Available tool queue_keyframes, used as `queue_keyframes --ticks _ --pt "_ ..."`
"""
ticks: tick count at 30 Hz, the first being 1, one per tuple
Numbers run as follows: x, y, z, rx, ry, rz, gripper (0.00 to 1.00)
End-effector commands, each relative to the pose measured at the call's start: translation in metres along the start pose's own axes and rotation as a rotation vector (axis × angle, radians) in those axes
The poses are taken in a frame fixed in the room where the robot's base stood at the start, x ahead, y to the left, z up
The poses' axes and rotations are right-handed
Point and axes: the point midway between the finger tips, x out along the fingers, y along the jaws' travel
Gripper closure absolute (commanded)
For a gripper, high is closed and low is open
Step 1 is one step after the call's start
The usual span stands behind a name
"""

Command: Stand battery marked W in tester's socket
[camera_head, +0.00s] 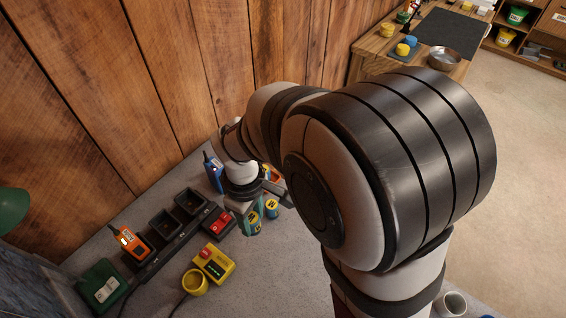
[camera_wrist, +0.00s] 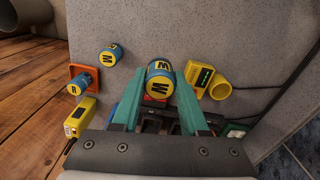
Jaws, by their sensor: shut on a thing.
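My gripper (camera_wrist: 156,100) is shut on a blue battery (camera_wrist: 160,86) with a yellow band. Its letter reads like a W in the wrist view, though an upside-down M cannot be ruled out. Two similar batteries are left of it: one (camera_wrist: 111,56) apart on the counter, one (camera_wrist: 80,86) at an orange square base (camera_wrist: 91,71). The yellow tester (camera_wrist: 197,79), with small green lights, is right of the gripper. Its round socket (camera_wrist: 220,91) looks empty. In the head view the tester (camera_head: 216,262) and socket (camera_head: 195,283) are nearer than my gripper (camera_head: 252,214).
A black charger row (camera_head: 172,240) with an orange pack (camera_head: 130,241) and a red switch (camera_head: 218,222) runs along the wooden wall. A green box (camera_head: 102,287) is at its near end. Grey counter (camera_head: 265,275) is clear right of the tester.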

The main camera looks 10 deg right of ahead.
Motion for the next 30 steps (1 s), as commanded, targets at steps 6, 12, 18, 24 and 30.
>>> queue_keyframes --ticks 6,12,18,24,30 --pt "0.005 -0.097 -0.057 -0.169 -0.001 0.0 1.0" --pt "0.007 -0.144 -0.07 -0.231 -0.001 0.0 1.0" --pt "0.027 -0.147 -0.071 -0.234 -0.003 -0.001 1.0" --pt "0.053 -0.147 -0.071 -0.234 -0.002 -0.001 1.0" --pt "0.064 -0.146 -0.071 -0.234 0.0 0.0 1.0"
